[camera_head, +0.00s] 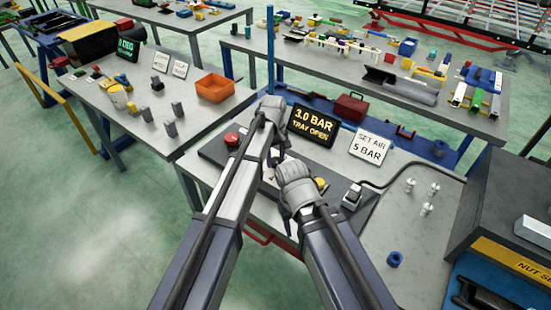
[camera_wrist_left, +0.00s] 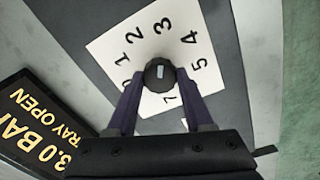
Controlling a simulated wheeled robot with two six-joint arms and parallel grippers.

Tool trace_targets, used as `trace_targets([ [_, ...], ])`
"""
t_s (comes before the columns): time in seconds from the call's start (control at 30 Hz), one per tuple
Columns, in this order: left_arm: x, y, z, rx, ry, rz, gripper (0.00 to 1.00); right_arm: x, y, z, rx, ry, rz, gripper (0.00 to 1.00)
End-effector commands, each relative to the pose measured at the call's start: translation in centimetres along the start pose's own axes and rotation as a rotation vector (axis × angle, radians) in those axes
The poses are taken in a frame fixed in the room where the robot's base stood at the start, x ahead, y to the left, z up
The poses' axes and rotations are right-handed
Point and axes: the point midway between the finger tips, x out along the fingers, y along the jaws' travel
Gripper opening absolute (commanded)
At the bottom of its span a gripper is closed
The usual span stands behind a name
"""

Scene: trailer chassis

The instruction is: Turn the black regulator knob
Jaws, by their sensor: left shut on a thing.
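The black regulator knob (camera_wrist_left: 160,74) sits on a white dial card (camera_wrist_left: 122,48) with printed numbers, in the left wrist view. Its pale mark lines up roughly with the 3. My left gripper (camera_wrist_left: 161,80) has one finger on each side of the knob and is shut on it. A black display (camera_head: 313,123) reads "3.0 BAR TRAY OPEN". A white card (camera_head: 367,147) reads "SET AIR 5 BAR".
A red button (camera_head: 232,139) is left of my left arm. A dark red box (camera_head: 350,107) stands behind the display. A black hose runs right from a fitting (camera_head: 352,195). Small silver parts (camera_head: 427,209) and a blue ring (camera_head: 395,259) lie on the bare bench at right.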

Motion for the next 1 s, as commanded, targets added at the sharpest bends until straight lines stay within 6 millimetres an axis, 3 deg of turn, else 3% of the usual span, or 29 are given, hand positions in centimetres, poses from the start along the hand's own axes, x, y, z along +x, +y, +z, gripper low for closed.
trace_targets([
  [0.27, 0.0, 0.01, -0.04, 0.148, -0.004, 0.001, 0.0, 0.0, 0.0, 0.0, 0.0, 0.0, 0.0, 0.5],
  [1.0, 0.0, 0.04, -0.08, 0.844, -0.023, 0.0, 0.0, 0.0, 0.0, 0.0, 0.0, 0.0, 0.0, 0.5],
])
